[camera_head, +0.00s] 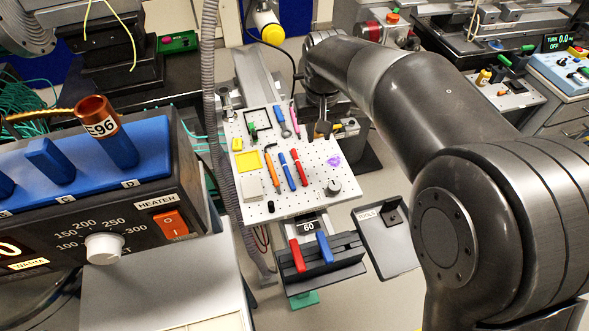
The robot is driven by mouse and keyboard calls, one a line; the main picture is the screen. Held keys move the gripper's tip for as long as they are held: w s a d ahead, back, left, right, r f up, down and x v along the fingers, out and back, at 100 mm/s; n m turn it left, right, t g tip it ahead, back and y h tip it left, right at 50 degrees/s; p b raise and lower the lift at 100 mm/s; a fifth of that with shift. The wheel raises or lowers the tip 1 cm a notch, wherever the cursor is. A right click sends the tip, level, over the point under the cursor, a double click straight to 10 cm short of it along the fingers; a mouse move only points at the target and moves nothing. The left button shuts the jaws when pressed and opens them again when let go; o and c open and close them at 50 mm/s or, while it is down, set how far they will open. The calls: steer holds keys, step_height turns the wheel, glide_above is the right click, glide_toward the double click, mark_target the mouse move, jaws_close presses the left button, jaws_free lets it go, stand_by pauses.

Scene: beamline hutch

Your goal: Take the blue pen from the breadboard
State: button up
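The white perforated breadboard (316,203) is in the middle of the view. A slim blue pen (287,172) lies on it, between an orange pen-like tool (272,171) and a red pen (300,168). A second blue-handled item (281,116) with a greyish end lies farther back, beside a pink stick (294,118). My gripper (323,130) is over the far right part of the breadboard, behind and to the right of the blue pen and apart from it. Its fingers are small and dark here, so I cannot tell their opening.
The breadboard also bears a yellow frame (248,162), a black frame (258,120) and a dark knob (334,187). A black block (347,248) with red and blue handles stands in front. A grey tray (388,246) is at right. A heater box (150,215) fills the left.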

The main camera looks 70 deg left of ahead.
steer(key=n, duration=0.1)
glide_above(288, 172)
step_height(288, 172, down, 4)
steer(key=f, duration=0.4)
steer(key=shift+s+a+f, duration=0.15)
steer(key=shift+s+a, duration=0.1)
steer(key=shift+a, duration=0.1)
steer(key=shift+w+d+f, duration=0.1)
steer(key=shift+d+f, duration=0.05)
steer(key=shift+f, duration=1.4)
steer(key=shift+w+d+f, duration=0.1)
steer(key=shift+d+f, duration=0.05)
steer(key=shift+f, duration=1.35)
steer(key=shift+c, duration=0.2)
jaws_close()
